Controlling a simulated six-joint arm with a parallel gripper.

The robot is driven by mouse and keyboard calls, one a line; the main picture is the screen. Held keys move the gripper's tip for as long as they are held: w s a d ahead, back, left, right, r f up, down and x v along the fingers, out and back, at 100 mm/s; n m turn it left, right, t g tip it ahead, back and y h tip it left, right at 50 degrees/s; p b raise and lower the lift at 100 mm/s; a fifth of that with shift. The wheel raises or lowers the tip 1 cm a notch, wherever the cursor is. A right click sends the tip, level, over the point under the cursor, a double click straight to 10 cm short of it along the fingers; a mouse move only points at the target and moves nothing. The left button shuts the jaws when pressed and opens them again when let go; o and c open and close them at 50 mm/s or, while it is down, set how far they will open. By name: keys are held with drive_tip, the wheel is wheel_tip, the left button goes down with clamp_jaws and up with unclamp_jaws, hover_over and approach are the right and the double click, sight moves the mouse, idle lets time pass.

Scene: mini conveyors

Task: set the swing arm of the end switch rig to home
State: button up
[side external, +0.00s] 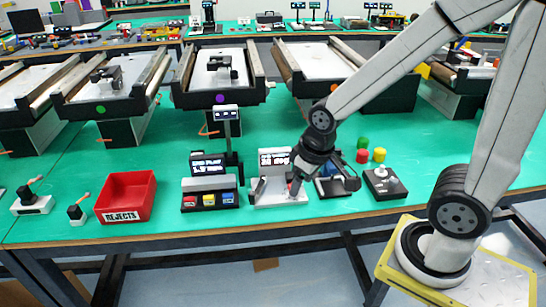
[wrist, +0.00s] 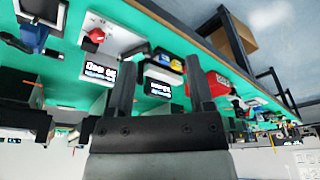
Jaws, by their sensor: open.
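My gripper (side external: 295,188) points down over a white-based station with a lit display (side external: 273,158), near the front edge of the green bench. In the wrist view its two dark fingers (wrist: 160,75) stand apart with nothing between them. The white base with a red knob (wrist: 96,36) lies to the left of the fingers there. I cannot tell for sure which unit is the end switch rig. A dark station with a black arm-like part (side external: 350,183) stands just right of my gripper. Small units with orange-tipped levers (side external: 32,203) stand at the far left.
A red rejects bin (side external: 127,194) and a display station with coloured blocks (side external: 209,198) stand left of my gripper. A joystick-like box (side external: 384,184) and red, green and yellow cylinders (side external: 363,157) stand right. Mini conveyors (side external: 219,68) line the back.

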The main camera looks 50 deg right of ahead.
drive_tip(key=w+d+r+n+g+h, duration=0.1)
drive_tip(key=w+d+n+h, duration=0.1)
drive_tip(key=w+n+h, duration=0.35)
drive_tip(key=w+d+n+g+h, duration=0.25)
drive_tip(key=n+h, duration=0.35)
drive_tip(key=n, duration=0.3)
drive_tip(key=w+a+r+n+t+h, duration=0.2)
drive_tip(key=w+a+n+t+h, duration=0.25)
drive_tip(key=w+n+t, duration=0.35)
approach(254, 192)
drive_tip(key=w+d, duration=0.1)
drive_tip(key=w+d+f, duration=0.1)
drive_tip(key=d, duration=0.1)
drive_tip(key=shift+f+g+h, duration=0.1)
drive_tip(key=shift+g+h, duration=0.25)
drive_tip(key=shift+h, duration=0.05)
drive_tip(key=shift+d, duration=0.1)
drive_tip(key=shift+x, duration=3.85)
